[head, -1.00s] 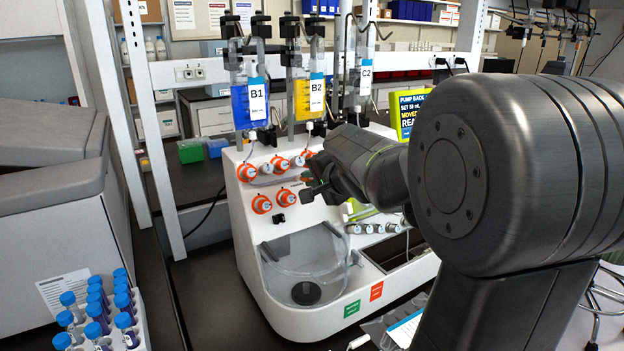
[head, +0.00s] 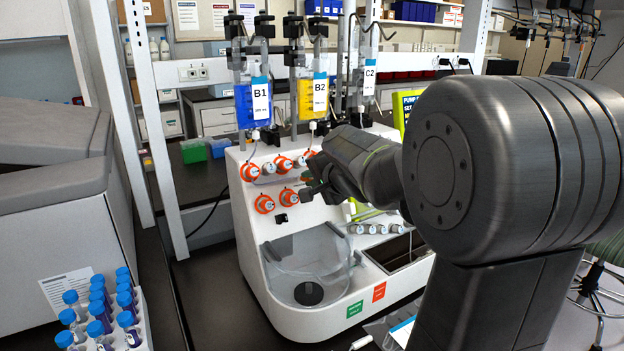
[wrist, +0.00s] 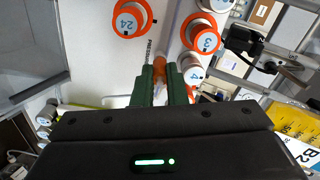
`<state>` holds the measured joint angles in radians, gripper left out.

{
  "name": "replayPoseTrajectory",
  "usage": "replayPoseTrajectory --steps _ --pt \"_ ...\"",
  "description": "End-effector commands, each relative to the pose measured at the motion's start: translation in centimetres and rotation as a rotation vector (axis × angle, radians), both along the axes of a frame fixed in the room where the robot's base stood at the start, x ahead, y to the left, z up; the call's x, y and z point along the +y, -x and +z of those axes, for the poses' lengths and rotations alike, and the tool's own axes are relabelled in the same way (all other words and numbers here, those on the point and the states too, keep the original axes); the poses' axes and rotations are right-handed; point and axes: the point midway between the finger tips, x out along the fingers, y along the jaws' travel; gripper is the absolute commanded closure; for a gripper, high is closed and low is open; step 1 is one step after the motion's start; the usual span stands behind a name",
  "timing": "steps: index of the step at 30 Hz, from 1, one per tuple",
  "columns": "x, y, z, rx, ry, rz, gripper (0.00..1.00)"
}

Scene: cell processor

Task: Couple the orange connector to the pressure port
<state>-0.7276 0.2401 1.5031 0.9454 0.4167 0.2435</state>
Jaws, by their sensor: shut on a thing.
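In the wrist view my gripper (wrist: 160,88) has green fingers shut on the orange connector (wrist: 160,66), whose orange end shows between and just beyond the fingertips. It points at the white front panel of the cell processor, beside small printed lettering. The pressure port itself is hidden behind the connector and fingers, so I cannot tell whether they touch.
Orange-ringed knobs crowd the panel: knob 24 (wrist: 128,20) and knob 3 (wrist: 206,40) flank the fingers. Black clips (wrist: 243,40) stick out at right. Bags B1 (head: 253,105) and B2 (head: 313,98) hang above. A clear round bowl (head: 308,265) lies below.

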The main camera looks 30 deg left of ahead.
Motion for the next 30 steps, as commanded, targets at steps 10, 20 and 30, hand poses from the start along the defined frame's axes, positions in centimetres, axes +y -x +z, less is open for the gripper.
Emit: replayPoseTrajectory --steps 10,20,30 --pt "0.2 -0.1 -0.1 0.000 0.000 0.000 0.70" --pt "0.1 -0.1 0.1 -0.002 -0.002 -0.001 0.62" --pt "-3.9 2.0 2.0 -0.004 -0.003 -0.002 0.62"
